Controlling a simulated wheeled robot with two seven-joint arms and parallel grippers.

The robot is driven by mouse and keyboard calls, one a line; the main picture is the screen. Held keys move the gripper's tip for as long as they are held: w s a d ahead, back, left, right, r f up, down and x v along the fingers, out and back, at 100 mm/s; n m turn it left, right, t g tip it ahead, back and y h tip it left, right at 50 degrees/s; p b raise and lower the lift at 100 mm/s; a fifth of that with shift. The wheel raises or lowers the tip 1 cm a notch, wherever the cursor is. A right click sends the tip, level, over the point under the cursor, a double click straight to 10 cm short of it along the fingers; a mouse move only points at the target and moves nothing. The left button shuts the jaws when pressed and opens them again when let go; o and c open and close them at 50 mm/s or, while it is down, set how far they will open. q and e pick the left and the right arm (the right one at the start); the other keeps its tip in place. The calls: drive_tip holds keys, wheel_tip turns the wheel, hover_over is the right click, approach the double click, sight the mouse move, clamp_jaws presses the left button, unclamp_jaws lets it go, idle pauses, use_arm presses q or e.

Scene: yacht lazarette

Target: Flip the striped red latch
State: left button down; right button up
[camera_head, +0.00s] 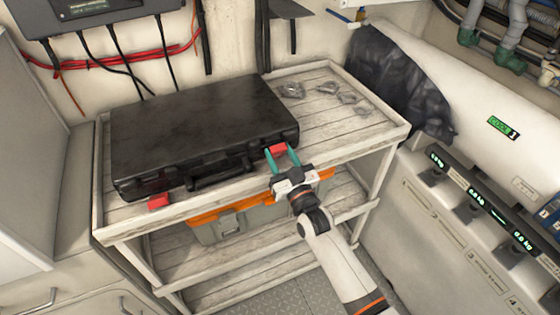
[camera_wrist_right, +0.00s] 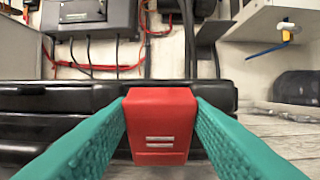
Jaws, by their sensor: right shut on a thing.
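A closed black case (camera_head: 205,125) lies on the top shelf of a wooden rack. The striped red latch (camera_head: 277,149) is on its front edge near the right end. In the right wrist view the latch (camera_wrist_right: 160,112) is a red block hanging over the case front (camera_wrist_right: 60,98), with two pale stripes low on its face. My right gripper (camera_head: 280,153) is shut on the latch, one teal finger on each side. A second red latch (camera_head: 158,200) is at the front left of the case; its markings are too small to tell. My left gripper is not in view.
A black handle (camera_head: 220,174) is on the case front between the latches. Small clear packets (camera_head: 345,97) lie on the shelf right of the case. A grey box with an orange rim (camera_head: 232,225) stands on the shelf below. A dark bag (camera_head: 400,85) is behind right.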

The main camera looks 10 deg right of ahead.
drive_tip(key=o, duration=1)
drive_tip(key=shift+s, duration=0.1)
drive_tip(key=shift+s+d+f, duration=0.15)
drive_tip(key=shift+s+f, duration=0.05)
drive_tip(key=shift+s, duration=0.05)
drive_tip(key=b+v, duration=0.1)
drive_tip(key=v, duration=1)
drive_tip(key=shift+s+r+b, duration=0.1)
drive_tip(key=shift+b, duration=0.2)
